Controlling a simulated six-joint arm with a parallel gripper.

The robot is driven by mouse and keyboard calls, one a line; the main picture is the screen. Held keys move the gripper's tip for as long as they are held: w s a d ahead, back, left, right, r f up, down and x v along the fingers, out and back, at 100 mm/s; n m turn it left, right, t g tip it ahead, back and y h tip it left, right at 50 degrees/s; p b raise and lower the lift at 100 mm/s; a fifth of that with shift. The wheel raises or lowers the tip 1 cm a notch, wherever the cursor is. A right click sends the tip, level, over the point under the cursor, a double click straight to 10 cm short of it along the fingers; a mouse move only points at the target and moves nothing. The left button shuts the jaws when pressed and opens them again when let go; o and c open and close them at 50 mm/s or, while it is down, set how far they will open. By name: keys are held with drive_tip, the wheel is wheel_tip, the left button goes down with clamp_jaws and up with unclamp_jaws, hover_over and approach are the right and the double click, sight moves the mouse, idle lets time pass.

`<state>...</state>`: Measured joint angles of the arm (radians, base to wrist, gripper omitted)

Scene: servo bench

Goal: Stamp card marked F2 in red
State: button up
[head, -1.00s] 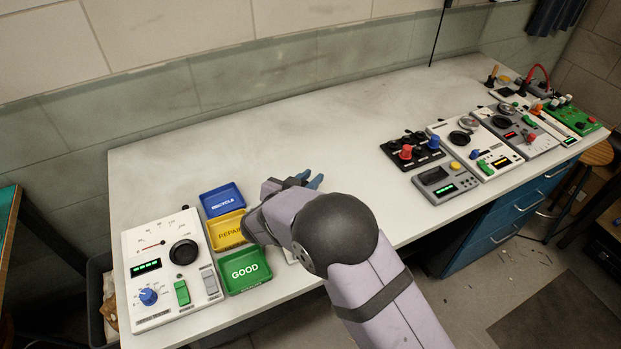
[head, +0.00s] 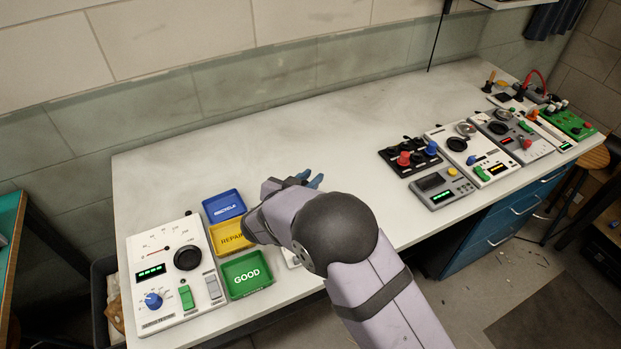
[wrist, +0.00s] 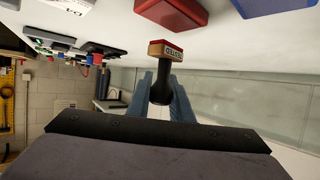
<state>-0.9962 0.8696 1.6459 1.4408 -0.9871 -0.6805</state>
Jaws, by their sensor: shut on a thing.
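In the wrist view my gripper (wrist: 166,88) is shut on the dark handle of a stamp (wrist: 160,93). In the head view my gripper's blue fingers (head: 312,180) show beyond my arm, which hides the stamp and the red block.
A blue block (wrist: 262,6) is at the wrist view's upper right. In the head view, RECYCLE (head: 223,197), REPAIR (head: 224,227) and GOOD (head: 238,287) trays stand beside a meter panel (head: 214,312). Several devices, including a grey one (head: 433,199), stand right. The bench middle is clear.

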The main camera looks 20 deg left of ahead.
drive_tip(key=shift+r+p, duration=1.75)
drive_tip(key=shift+r, duration=0.35)
drive_tip(key=s+a+r+n+y+b, duration=0.1)
drive_tip(key=s+a+n+y+b, duration=0.15)
drive_tip(key=s+a, duration=0.65)
drive_tip(key=s+d+f+m+h, duration=0.1)
drive_tip(key=s+d, duration=0.3)
drive_tip(key=d, duration=0.6)
drive_tip(key=shift+f+m+h, duration=0.25)
drive_tip(key=shift+m+h, duration=0.5)
drive_tip(key=shift+f, duration=0.2)
wheel_tip(320, 180, down, 6)
drive_tip(key=b, duration=0.6)
drive_tip(key=shift+r, duration=0.15)
